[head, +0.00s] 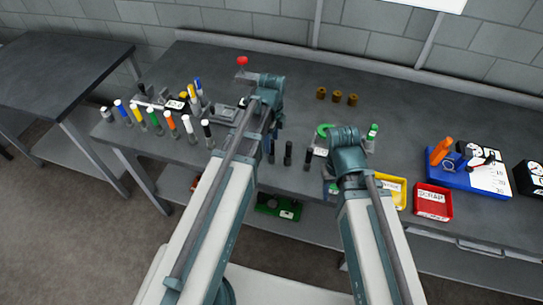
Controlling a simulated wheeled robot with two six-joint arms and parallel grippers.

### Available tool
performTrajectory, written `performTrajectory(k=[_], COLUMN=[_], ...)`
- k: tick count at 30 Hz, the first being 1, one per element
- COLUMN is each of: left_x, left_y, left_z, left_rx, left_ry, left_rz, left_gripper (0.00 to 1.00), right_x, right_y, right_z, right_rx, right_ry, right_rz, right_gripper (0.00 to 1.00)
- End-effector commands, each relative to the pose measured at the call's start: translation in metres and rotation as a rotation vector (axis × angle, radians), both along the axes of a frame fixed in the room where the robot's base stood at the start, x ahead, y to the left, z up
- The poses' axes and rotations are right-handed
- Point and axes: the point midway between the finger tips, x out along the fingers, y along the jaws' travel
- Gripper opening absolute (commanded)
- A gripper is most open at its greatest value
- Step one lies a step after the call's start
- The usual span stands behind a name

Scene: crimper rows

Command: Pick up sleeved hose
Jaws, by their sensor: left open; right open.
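Several upright hose-like pieces with coloured bands stand in a row on the bench at left, among them an orange one (170,122) and a white-topped one (188,126). More stand behind them, including a blue-topped one (198,85). I cannot tell which is the sleeved hose. My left gripper (266,92) is at the end of its arm, right of these pieces, over the bench; its fingers are mostly hidden. My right gripper (346,152) is over the bench's front middle, its fingers also hidden. Both are open, and I see nothing held.
A red-knobbed tool (242,63) stands behind my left gripper. Short dark posts (288,153) stand between my arms. A yellow bin (393,190), a red scrap bin (433,202) and a blue board (465,178) are at right.

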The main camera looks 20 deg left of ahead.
Motion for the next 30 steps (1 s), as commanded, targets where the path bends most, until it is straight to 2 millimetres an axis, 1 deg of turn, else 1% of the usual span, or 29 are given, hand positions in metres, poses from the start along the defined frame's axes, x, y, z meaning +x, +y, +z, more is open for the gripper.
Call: performTrajectory(k=[1,10,13,20,21,23,24,26,30], left_x=[0.000,0.000,0.000,0.000,0.000,0.000,0.000,0.000,0.000], left_y=[0.000,0.001,0.001,0.001,0.001,0.001,0.001,0.001,0.001], left_z=[-0.008,-0.045,-0.050,-0.048,-0.048,-0.048,-0.048,-0.048,-0.048], left_rx=[0.000,0.000,0.000,0.000,0.000,0.000,0.000,0.000,0.000], left_ry=[0.000,0.000,0.000,0.000,0.000,0.000,0.000,0.000,0.000], left_rz=[0.000,0.000,0.000,0.000,0.000,0.000,0.000,0.000,0.000], left_gripper=[0.66,0.66,0.66,0.66,0.62,0.51,0.44,0.33,0.08], right_x=[0.000,0.000,0.000,0.000,0.000,0.000,0.000,0.000,0.000], right_y=[0.000,0.000,0.000,0.000,0.000,0.000,0.000,0.000,0.000], right_z=[-0.008,-0.045,-0.050,-0.048,-0.048,-0.048,-0.048,-0.048,-0.048], right_rx=[0.000,0.000,0.000,0.000,0.000,0.000,0.000,0.000,0.000], right_ry=[0.000,0.000,0.000,0.000,0.000,0.000,0.000,0.000,0.000], right_rz=[0.000,-0.001,-0.001,-0.001,-0.001,-0.001,-0.001,-0.001,-0.001], right_gripper=[0.50,0.50,0.50,0.50,0.50,0.50,0.50,0.50,0.50])
